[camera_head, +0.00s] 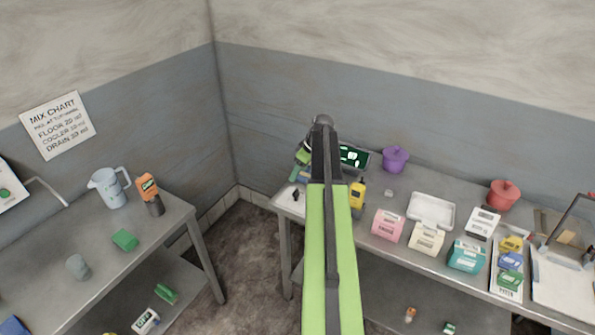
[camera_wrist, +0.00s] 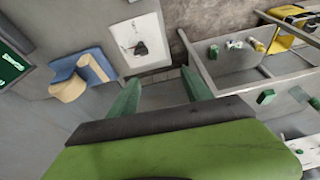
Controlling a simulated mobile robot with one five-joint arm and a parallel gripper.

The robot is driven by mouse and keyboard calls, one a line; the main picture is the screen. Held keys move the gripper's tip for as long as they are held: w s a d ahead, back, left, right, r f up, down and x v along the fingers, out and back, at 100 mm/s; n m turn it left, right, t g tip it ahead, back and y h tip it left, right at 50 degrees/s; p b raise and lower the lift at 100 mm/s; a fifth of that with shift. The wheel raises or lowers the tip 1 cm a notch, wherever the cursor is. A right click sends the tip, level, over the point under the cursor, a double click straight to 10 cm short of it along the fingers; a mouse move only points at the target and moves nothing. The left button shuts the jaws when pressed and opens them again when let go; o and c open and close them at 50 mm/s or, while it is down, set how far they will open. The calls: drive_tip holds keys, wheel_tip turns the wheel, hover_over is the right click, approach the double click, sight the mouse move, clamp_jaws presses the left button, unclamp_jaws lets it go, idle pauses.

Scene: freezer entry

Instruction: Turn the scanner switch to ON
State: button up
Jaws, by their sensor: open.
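A white plate (camera_wrist: 137,43) with a dark knob (camera_wrist: 141,48) on it lies beyond my fingertips in the wrist view, at the upper middle. In the head view the plate (camera_head: 287,205) and its small black knob (camera_head: 296,195) are at the left end of the right-hand table. I take this to be the scanner switch; its ON mark is too small to read. My gripper (camera_wrist: 160,91) is open, its two green fingers apart with nothing between them, and it is apart from the knob. In the head view my arm mostly hides the gripper.
In the head view, a yellow device (camera_head: 357,196), a purple pot (camera_head: 396,159) and several boxes stand right of my arm.

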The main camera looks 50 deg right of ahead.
drive_tip(key=s+d+r, duration=0.2)
drive_tip(key=d, duration=0.3)
drive_tip(key=b, duration=1.6)
approach(296, 190)
drive_tip(key=x, duration=0.8)
drive_tip(key=shift+w+a+f, duration=0.1)
drive_tip(key=shift+f, duration=0.3)
drive_tip(key=shift+r, duration=0.15)
drive_tip(key=shift+c, duration=0.2)
